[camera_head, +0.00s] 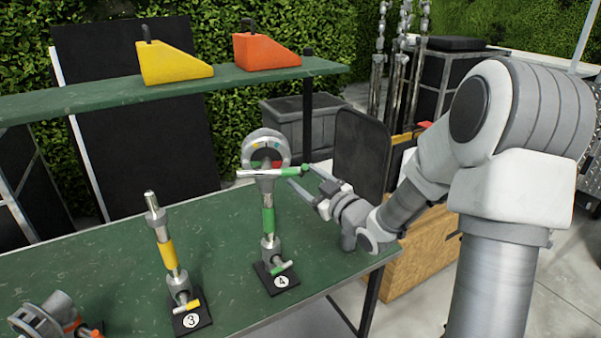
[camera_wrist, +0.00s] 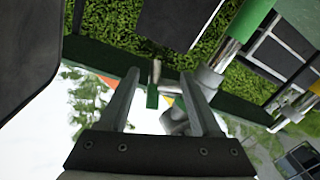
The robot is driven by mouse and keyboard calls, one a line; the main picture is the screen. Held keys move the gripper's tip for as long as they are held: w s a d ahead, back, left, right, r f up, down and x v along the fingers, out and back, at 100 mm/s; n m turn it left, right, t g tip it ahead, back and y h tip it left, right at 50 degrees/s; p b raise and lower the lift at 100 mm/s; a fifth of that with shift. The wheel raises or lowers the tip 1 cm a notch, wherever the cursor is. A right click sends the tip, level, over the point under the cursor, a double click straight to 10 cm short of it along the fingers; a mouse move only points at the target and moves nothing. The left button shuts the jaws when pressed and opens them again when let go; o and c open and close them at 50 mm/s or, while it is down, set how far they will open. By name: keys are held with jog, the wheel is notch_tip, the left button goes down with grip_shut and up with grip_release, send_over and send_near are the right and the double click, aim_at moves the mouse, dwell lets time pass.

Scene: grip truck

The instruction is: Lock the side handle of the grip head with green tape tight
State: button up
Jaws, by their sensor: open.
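The green-taped grip head (camera_head: 265,146) tops a metal stand with a green band (camera_head: 268,220) on the base marked 4. Its side handle (camera_head: 258,173) is a thin bar lying roughly level, with green tape towards its right end. My gripper (camera_head: 299,178) is open and empty, just right of the head at handle height. In the wrist view, the handle's green tip (camera_wrist: 152,97) shows between the spread fingers of my gripper (camera_wrist: 160,74), apart from both. I cannot tell its exact depth between them. The grey head is partly hidden behind the right finger.
A yellow-banded stand (camera_head: 167,253) on base 3 stands to the left, and an orange-marked one (camera_head: 50,318) lies at front left. The green table (camera_head: 110,260) is otherwise clear. A shelf (camera_head: 100,98) behind carries yellow (camera_head: 172,64) and orange (camera_head: 265,52) wedges.

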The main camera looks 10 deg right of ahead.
jog(key=shift+x, duration=1.2)
grip_shut()
jog(key=shift+r, duration=0.1)
